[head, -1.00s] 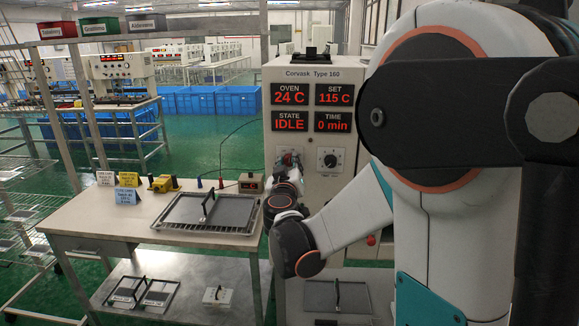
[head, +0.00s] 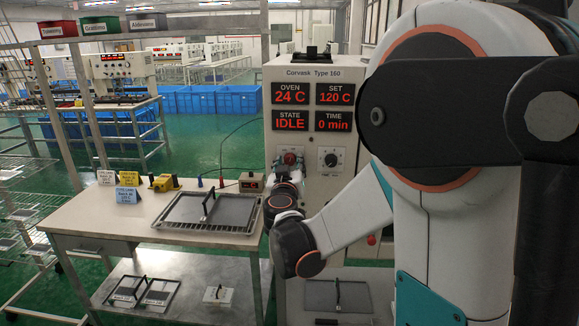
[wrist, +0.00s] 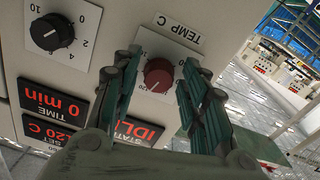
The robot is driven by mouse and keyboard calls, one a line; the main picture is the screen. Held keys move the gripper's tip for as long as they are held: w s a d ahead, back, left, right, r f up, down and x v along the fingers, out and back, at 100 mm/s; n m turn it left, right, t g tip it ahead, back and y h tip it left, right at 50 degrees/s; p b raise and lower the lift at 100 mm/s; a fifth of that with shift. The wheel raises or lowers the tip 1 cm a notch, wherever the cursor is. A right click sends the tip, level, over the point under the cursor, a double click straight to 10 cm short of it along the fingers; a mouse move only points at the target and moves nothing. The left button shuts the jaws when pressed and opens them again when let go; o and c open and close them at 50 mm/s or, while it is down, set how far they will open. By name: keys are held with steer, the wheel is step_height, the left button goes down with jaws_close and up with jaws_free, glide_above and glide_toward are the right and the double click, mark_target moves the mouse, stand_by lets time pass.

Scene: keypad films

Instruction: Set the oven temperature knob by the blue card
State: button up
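The red temperature knob (wrist: 158,75) sits on a white plate marked TEMP C on the oven front. It also shows in the head view (head: 290,158). My gripper (wrist: 159,62) is open in front of the knob, one finger on each side, with gaps between the fingers and the knob. In the head view my gripper (head: 287,178) is just below the knob, which shows above it. The SET display (head: 335,97) reads 120 C. The blue card (head: 127,195) stands on the table at left; its print is too small to read surely.
A black time knob (wrist: 51,33) is beside the temperature knob. A tray (head: 180,222) with a grey plate lies on the table near my arm. A small meter box (head: 251,183) sits at the table's back right.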

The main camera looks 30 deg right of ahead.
stand_by(0.3)
steer(key=v, duration=1.2)
steer(key=s+a+f+n+g+y, duration=0.15)
steer(key=s+f+g+y, duration=0.35)
steer(key=s, duration=0.6)
steer(key=s+a+f+n+g+y, duration=0.3)
steer(key=s+a+f+y, duration=0.1)
steer(key=s+a, duration=0.6)
steer(key=shift+a+y, duration=0.5)
steer(key=shift+a, duration=0.1)
